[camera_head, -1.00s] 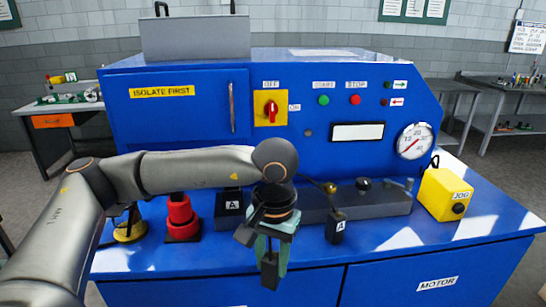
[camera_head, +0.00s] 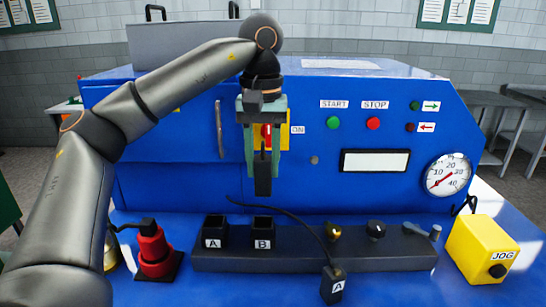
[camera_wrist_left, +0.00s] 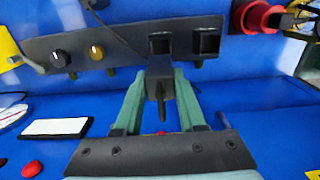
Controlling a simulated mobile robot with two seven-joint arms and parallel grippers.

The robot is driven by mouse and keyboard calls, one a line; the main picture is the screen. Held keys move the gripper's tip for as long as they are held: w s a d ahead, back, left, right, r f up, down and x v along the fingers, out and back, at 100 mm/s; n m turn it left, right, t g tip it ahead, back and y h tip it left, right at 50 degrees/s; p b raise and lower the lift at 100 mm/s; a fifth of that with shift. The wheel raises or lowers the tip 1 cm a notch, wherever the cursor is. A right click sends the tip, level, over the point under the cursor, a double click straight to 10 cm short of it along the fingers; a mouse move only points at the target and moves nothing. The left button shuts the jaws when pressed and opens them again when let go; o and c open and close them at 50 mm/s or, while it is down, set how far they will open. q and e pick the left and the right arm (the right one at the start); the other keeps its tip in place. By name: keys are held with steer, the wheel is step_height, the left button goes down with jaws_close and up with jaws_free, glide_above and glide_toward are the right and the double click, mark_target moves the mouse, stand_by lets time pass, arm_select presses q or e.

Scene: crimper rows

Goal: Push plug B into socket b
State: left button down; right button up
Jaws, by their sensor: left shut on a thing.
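My left gripper (camera_head: 263,158) points down in the head view and is shut on a dark plug (camera_head: 263,184); no letter shows on it, so I cannot tell from a label that it is plug B. The plug hangs above socket b (camera_head: 263,231), the black socket marked B, and is apart from it. In the left wrist view the plug (camera_wrist_left: 159,82) is between the green fingers, with the socket (camera_wrist_left: 160,44) just beyond it. My right gripper is not in view.
Socket A (camera_head: 214,230) stands close left of socket b on the dark strip (camera_head: 300,262). Plug A (camera_head: 333,286) and its cable lie in front. A red cylinder (camera_head: 153,252) stands left, a yellow JOG box (camera_head: 482,250) right. The blue panel rises behind.

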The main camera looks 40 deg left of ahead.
mark_target(262, 194)
arm_select(q)
steer(key=shift+s+r, duration=0.1)
steer(key=shift+s, duration=0.25)
steer(key=shift+w+f+b, duration=0.1)
steer(key=shift+f+b, duration=1.95)
steer(key=shift+f, duration=0.9)
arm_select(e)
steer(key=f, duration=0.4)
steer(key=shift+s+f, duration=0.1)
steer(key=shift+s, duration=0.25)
arm_select(q)
steer(key=shift+p, duration=0.65)
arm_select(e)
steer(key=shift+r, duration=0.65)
arm_select(q)
steer(key=shift+f+b, duration=1.05)
steer(key=shift+f, duration=0.55)
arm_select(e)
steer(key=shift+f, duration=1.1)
arm_select(q)
steer(key=shift+c, duration=2.1)
jaws_free()
